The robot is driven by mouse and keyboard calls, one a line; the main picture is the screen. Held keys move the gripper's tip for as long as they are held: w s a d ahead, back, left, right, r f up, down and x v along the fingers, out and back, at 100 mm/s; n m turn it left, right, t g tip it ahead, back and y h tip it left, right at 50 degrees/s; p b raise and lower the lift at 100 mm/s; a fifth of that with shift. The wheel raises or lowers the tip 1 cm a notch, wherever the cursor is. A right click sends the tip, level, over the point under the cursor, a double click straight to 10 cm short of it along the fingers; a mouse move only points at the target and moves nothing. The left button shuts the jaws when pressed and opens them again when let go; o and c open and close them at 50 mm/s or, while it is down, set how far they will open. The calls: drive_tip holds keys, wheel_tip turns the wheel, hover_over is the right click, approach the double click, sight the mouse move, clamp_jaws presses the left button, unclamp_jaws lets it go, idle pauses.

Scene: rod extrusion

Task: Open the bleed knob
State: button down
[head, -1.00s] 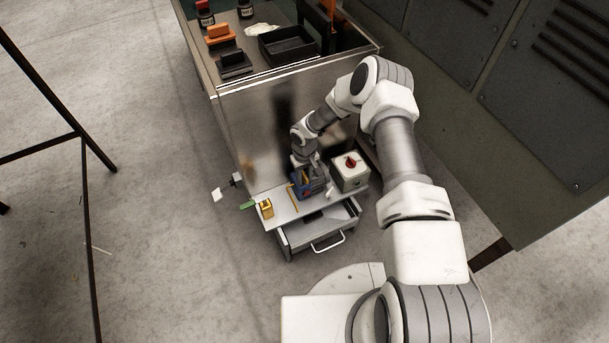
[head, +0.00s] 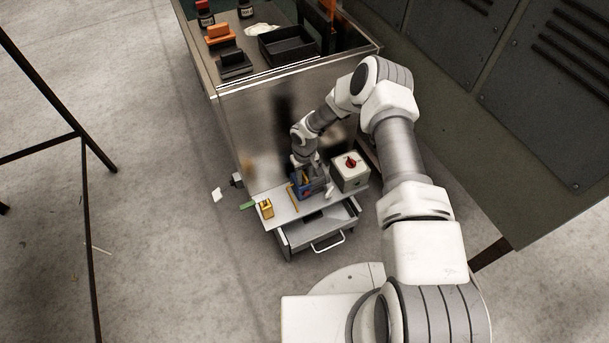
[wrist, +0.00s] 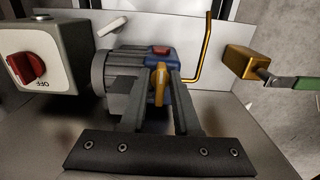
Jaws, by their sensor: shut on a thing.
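A small pump with a grey ribbed motor (wrist: 117,72) and a blue body sits on the low shelf; it also shows in the head view, with its blue part (head: 294,191) left of my gripper. A yellow knob (wrist: 157,84) stands on the blue body (wrist: 181,69), beside a red part (wrist: 161,50); I take it for the bleed knob. My gripper (wrist: 160,78) has its two dark fingers on either side of this knob and is shut on it. The fingers hide part of the pump. In the head view my gripper (head: 311,180) covers much of the pump.
A white switch box (wrist: 57,57) with a red knob (wrist: 27,69) marked OFF stands left of the pump. A bent yellow rod (wrist: 206,50) and a yellow block (wrist: 243,62) with a green-handled part (wrist: 306,83) lie right. Below the shelf, a drawer (head: 327,243) is open.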

drive_tip(key=shift+f+n+b, duration=0.1)
drive_tip(key=shift+n+b, duration=0.5)
drive_tip(key=shift+n, duration=0.6)
drive_tip(key=shift+n, duration=1.8)
